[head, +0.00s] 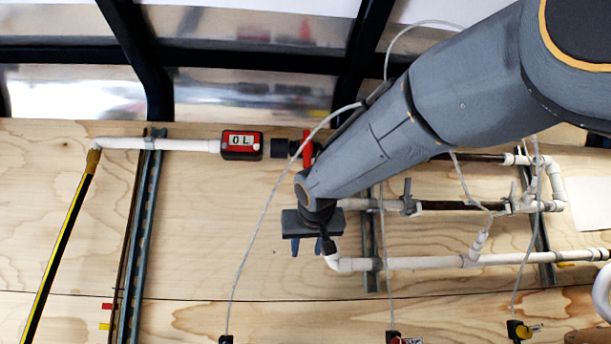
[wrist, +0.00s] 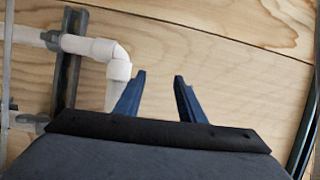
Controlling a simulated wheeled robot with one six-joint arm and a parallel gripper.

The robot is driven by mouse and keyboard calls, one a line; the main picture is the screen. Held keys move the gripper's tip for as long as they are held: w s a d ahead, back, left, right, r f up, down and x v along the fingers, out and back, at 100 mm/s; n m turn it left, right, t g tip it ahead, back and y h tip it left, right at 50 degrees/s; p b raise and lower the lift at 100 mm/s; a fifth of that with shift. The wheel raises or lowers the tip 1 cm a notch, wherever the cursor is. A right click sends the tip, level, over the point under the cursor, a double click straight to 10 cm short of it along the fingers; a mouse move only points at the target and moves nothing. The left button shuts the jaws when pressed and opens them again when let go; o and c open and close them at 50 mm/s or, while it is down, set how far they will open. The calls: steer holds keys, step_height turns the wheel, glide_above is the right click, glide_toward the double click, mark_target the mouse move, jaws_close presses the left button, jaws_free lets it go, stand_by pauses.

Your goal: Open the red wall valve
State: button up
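The red wall valve (head: 307,148) shows in the head view as a red handle on the upper pipe, just right of the flow meter. My arm partly hides it and the pipe to its right. My gripper (head: 308,248) is below the valve, in front of the plywood wall, apart from the handle. In the wrist view my gripper (wrist: 158,92) has its two blue fingers spread with nothing between them. The valve does not show in the wrist view.
A flow meter (head: 242,145) reading "0 L" sits on the upper white pipe. A lower white pipe (head: 430,263) with an elbow runs close right of my gripper; the elbow also shows in the wrist view (wrist: 119,68). Thin hoses cross the wall. Bare plywood (head: 200,220) lies left.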

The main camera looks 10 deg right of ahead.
mark_target(307, 157)
steer(key=s+r+t, duration=0.1)
steer(key=r, duration=0.6)
steer(key=s+r+t, duration=0.1)
steer(key=r+t, duration=0.1)
steer(key=r, duration=0.6)
steer(key=s+r+t+p, duration=0.1)
steer(key=r, duration=0.7)
steer(key=shift+s+a+r+m+h, duration=0.1)
steer(key=shift+s+a+m+h, duration=0.1)
steer(key=shift+m+h, duration=0.2)
steer(key=shift+w+r, duration=0.15)
steer(key=shift+w, duration=0.1)
steer(key=w+p, duration=0.1)
steer(key=w, duration=0.1)
steer(key=w+p, duration=0.1)
steer(key=w, duration=0.1)
steer(key=w+d+p, duration=0.1)
steer(key=w, duration=0.2)
steer(key=shift+w, duration=0.1)
steer(key=shift+c, duration=0.4)
jaws_close()
